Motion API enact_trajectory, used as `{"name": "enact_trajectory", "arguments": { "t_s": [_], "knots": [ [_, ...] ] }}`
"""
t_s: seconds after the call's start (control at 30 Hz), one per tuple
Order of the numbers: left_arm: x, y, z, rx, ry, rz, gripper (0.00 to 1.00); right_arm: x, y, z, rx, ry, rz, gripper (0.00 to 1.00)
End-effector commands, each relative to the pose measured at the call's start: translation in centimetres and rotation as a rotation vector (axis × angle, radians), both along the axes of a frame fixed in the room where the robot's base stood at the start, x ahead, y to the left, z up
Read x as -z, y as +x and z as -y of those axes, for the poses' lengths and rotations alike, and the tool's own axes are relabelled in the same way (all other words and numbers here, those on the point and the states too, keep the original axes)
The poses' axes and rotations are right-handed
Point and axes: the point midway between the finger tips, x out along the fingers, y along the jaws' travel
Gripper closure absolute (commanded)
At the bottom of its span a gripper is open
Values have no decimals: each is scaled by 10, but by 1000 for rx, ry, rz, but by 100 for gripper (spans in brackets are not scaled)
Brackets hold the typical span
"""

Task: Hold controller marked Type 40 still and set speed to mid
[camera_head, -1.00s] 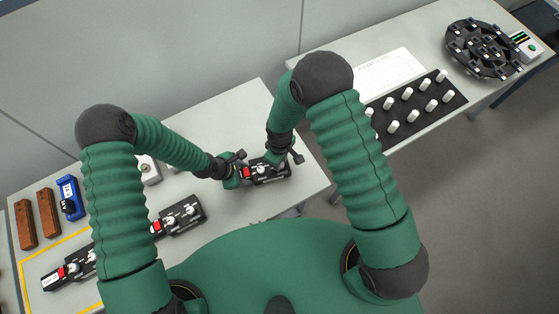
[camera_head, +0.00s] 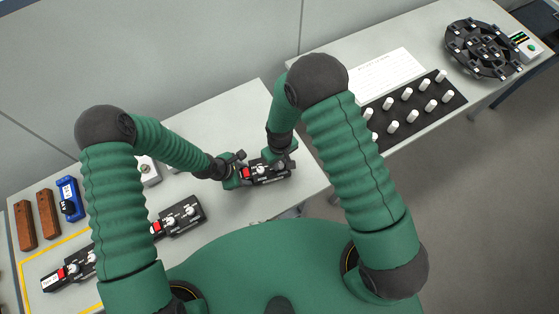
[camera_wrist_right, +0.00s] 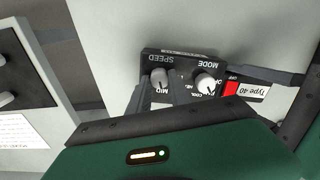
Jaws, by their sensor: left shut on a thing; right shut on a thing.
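The black controller marked Type 40 (camera_wrist_right: 249,90) lies on the table and also shows in the head view (camera_head: 266,175). It has a red switch (camera_wrist_right: 230,88), a white MODE knob (camera_wrist_right: 204,83) and a grey SPEED knob (camera_wrist_right: 158,76). My left gripper (camera_head: 236,172) is shut on the controller's label end; its dark fingers show at the right of the wrist view. My right gripper (camera_wrist_right: 150,94) is shut on the SPEED knob at the other end, also seen in the head view (camera_head: 285,160). The fingers partly cover the knob and its scale, so its exact setting is unclear.
Two more black controllers (camera_head: 181,215) (camera_head: 70,271) lie to the left, one inside a yellow outline. A blue device (camera_head: 69,198) and brown blocks (camera_head: 47,213) stand far left. The right table holds a black peg board (camera_head: 417,107) and a round black fixture (camera_head: 482,48).

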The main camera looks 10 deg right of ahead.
Motion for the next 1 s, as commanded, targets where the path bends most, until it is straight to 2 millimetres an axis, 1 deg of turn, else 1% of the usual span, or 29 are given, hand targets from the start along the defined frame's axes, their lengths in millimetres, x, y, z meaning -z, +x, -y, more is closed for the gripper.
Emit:
{"name": "enact_trajectory", "arguments": {
  "t_s": [0.1, 0.13, 0.3, 0.57, 0.67, 0.77, 1.0],
  "knots": [
    [2, -3, 0, 4, 2, -5, 100, 0, 2, 0, 0, 1, 5, 100],
    [2, -3, 0, 4, 2, -6, 100, 0, 2, 0, 0, 1, 5, 75],
    [2, -3, -1, 4, 2, -5, 100, 0, 1, 0, -1, 0, 3, 53],
    [2, -2, -1, 2, 2, -6, 100, 0, 0, 0, -2, 0, 1, 53],
    [2, -2, -1, 2, 2, -6, 100, -7, 1, 0, -1, 1, 3, 53],
    [2, -2, -1, 2, 2, -5, 100, -25, 2, -1, -2, 1, 6, 53],
    [2, -2, -1, 2, 2, -5, 100, -87, 2, -1, -2, 1, 6, 53]
  ]
}}
